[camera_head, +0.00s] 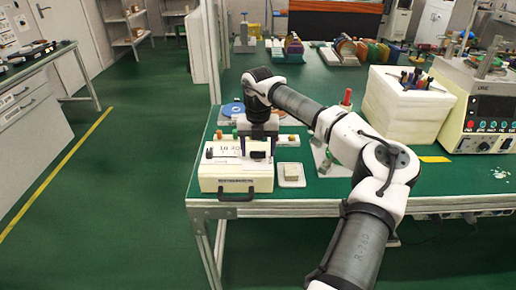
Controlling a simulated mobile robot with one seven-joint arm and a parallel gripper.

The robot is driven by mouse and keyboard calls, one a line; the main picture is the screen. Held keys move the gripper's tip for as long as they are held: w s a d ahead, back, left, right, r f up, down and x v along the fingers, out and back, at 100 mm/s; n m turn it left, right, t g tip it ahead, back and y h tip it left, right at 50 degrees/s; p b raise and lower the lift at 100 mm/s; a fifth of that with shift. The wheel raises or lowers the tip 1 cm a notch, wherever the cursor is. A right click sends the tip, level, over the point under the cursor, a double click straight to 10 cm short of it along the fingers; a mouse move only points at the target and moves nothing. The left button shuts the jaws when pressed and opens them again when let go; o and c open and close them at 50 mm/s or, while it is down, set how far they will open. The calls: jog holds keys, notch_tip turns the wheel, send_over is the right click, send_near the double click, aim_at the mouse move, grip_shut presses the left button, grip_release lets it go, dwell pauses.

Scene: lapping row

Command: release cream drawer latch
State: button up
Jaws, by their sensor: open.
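A cream drawer box (210,181) stands at the front left edge of the green bench. It has a black handle (237,194) low on its front face. Small dark and coloured fittings sit on its top; I cannot tell which one is the latch. My gripper (257,148) points down over the right part of the box's top, with its jaws open. At this size I cannot tell whether the fingers touch anything. My gripper and wrist hide part of the top.
A small white tray (291,181) with a beige block lies close to the right of the box. A white block holding tools (398,113) and a control unit (488,105) stand further right. Blue and orange discs (232,109) lie behind the box.

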aim_at(258, 152)
notch_tip(258, 152, up, 14)
jog(key=b, duration=0.1)
jog(key=shift+f, duration=0.15)
dwell(0.3)
